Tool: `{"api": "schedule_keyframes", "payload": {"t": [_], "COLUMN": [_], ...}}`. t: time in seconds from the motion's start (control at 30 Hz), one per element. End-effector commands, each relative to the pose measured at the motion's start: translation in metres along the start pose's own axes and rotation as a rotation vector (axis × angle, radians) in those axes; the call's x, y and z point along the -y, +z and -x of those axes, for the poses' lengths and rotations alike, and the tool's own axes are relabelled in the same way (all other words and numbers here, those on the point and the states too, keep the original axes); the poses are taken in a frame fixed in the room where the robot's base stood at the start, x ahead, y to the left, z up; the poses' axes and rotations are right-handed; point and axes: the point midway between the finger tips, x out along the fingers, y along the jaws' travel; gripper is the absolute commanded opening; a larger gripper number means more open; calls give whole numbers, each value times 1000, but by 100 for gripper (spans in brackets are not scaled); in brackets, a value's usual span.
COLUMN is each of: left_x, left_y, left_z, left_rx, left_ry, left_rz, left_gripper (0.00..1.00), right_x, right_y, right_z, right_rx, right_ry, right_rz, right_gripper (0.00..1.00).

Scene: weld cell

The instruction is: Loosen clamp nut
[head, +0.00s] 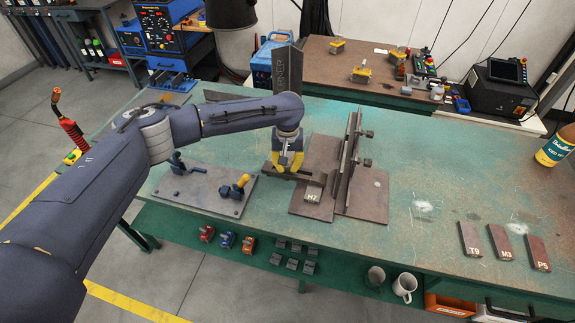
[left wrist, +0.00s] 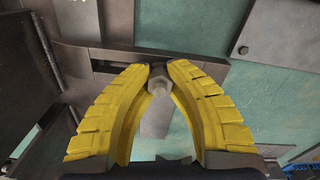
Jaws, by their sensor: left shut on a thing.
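My left gripper (head: 289,162) points down over the welding table, left of an upright steel plate (head: 347,160). In the left wrist view its yellow fingers (left wrist: 158,75) converge on a grey hexagonal clamp nut (left wrist: 158,84). They are shut on it, with the nut's top showing between the fingertips. A dark clamp bar (head: 309,178) runs beneath the gripper toward the upright plate; it also shows in the left wrist view (left wrist: 103,55). In the head view the fingers hide the nut. My right gripper is in neither view.
A grey base plate (head: 204,188) with two small clamps lies to the left. Labelled blocks (head: 470,240) lie at the right. Mugs (head: 404,287) stand on the lower shelf. The table's middle right is mostly clear.

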Motion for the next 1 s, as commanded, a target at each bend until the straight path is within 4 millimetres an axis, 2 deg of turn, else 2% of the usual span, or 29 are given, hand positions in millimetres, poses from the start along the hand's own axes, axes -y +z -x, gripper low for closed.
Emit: {"api": "schedule_keyframes", "payload": {"t": [0.3, 0.83, 0.87, 1.0], "left_x": [0, 0, 0, 0], "left_y": [0, 0, 0, 0], "left_z": [0, 0, 0, 0], "left_rx": [0, 0, 0, 0], "left_ry": [1, 1, 1, 1], "left_rz": [105, 124, 124, 124], "left_gripper": [0, 0, 17, 34], "right_x": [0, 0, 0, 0], "right_y": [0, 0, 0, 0], "right_z": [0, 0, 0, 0], "right_rx": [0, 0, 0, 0], "right_ry": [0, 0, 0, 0], "right_rz": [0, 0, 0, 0], "right_gripper": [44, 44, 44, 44]}}
